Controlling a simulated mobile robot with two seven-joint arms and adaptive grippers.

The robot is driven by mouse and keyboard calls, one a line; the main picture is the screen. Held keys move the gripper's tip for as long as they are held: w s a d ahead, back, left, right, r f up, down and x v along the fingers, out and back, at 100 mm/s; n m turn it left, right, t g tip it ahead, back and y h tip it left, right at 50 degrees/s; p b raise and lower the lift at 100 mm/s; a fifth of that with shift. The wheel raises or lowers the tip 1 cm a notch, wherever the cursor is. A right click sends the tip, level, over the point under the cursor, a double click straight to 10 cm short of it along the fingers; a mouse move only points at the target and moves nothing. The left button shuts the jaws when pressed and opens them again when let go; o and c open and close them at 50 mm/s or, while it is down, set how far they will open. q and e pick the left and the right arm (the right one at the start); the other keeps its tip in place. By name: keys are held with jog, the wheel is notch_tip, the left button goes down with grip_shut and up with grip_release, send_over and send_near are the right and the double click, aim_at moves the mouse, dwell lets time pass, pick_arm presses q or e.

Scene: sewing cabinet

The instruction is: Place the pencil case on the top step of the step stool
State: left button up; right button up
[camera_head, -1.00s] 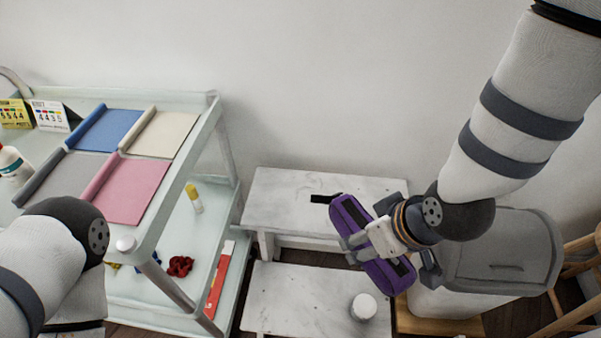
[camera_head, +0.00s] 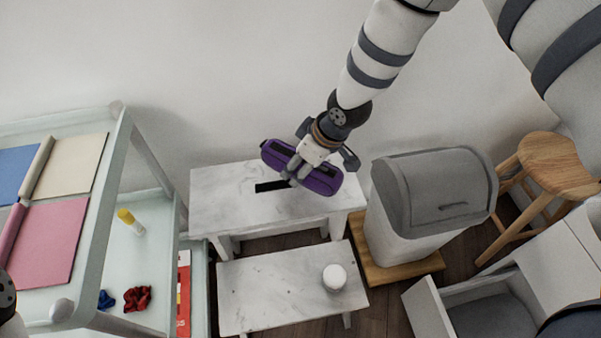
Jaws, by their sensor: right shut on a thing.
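The purple pencil case (camera_head: 324,181) is in my right gripper (camera_head: 295,172), which is shut on it. It is over the right part of the top step (camera_head: 215,203) of the white marbled step stool. Whether the case touches the step or hangs just above it I cannot tell. A dark slot shows in the top step beside the case. The lower step (camera_head: 262,295) is nearer me and holds a white round object (camera_head: 334,277). Only a dark edge of my left arm shows at the left; its gripper is not in view.
A pale cart (camera_head: 97,243) with fabric rolls on top and a glue stick (camera_head: 130,221) below stands left of the stool. A grey-lidded bin (camera_head: 435,200) stands right, then a wooden stool (camera_head: 558,163) and an open drawer (camera_head: 430,310). The wall is behind.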

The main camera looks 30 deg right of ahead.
notch_tip(320, 180, down, 3)
jog(key=shift+f, duration=0.1)
jog(key=o, duration=1.3)
